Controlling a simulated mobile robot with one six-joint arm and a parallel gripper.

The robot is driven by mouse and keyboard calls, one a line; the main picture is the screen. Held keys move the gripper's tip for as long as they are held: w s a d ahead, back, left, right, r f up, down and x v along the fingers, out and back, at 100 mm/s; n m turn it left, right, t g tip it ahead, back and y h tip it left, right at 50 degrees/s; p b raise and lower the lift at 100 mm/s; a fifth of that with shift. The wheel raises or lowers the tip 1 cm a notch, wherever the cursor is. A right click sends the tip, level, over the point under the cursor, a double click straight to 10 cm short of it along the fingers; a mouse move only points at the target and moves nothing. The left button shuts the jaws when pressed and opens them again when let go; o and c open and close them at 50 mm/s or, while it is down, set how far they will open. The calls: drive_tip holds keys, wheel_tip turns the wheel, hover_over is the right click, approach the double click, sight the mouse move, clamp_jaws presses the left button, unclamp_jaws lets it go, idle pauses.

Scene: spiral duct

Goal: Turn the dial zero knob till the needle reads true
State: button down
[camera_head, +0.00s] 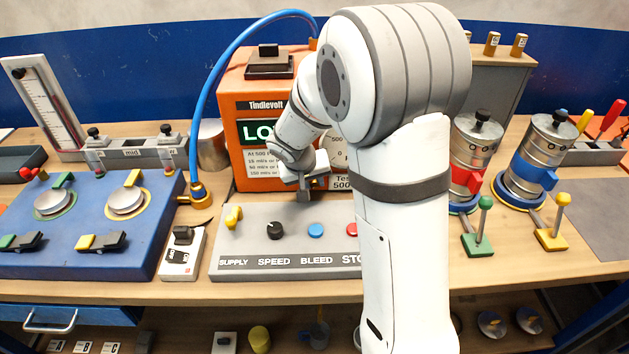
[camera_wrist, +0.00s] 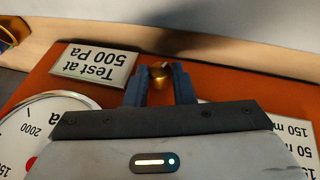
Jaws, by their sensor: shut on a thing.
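A small brass knob (camera_wrist: 158,78) sticks out of the front of the orange Tindlevolt box (camera_head: 255,180). In the wrist view my gripper (camera_wrist: 160,74) has its two dark fingers closed on either side of the knob. In the head view my gripper (camera_head: 306,190) is low at the box's front and hides the knob. The round white dial (camera_wrist: 40,118) is cut off at the wrist view's left edge, with "2000" and part of a red mark showing. In the head view my arm covers most of the dial (camera_head: 339,152). I cannot read the needle in either view.
A grey control panel (camera_head: 245,221) with knobs and buttons stands in front of the box. A blue hose (camera_head: 202,90) arches over from a brass fitting. A blue bench unit (camera_head: 80,240) stands left; metal canisters (camera_head: 540,150) stand right.

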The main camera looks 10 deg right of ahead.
drive_tip(key=b, duration=0.2)
drive_tip(key=f+h+b, duration=0.1)
drive_tip(key=shift+a+b, duration=0.25)
drive_tip(key=shift+b, duration=0.15)
drive_tip(key=shift+n+h+b, duration=0.3)
drive_tip(key=shift+h+b, duration=0.3)
drive_tip(key=shift+b, duration=0.35)
drive_tip(key=shift+r+h+b, duration=0.3)
drive_tip(key=shift+r+b, duration=0.05)
drive_tip(key=c, duration=1.2)
unclamp_jaws()
drive_tip(key=shift+c, duration=0.2)
drive_tip(key=v, duration=0.8)
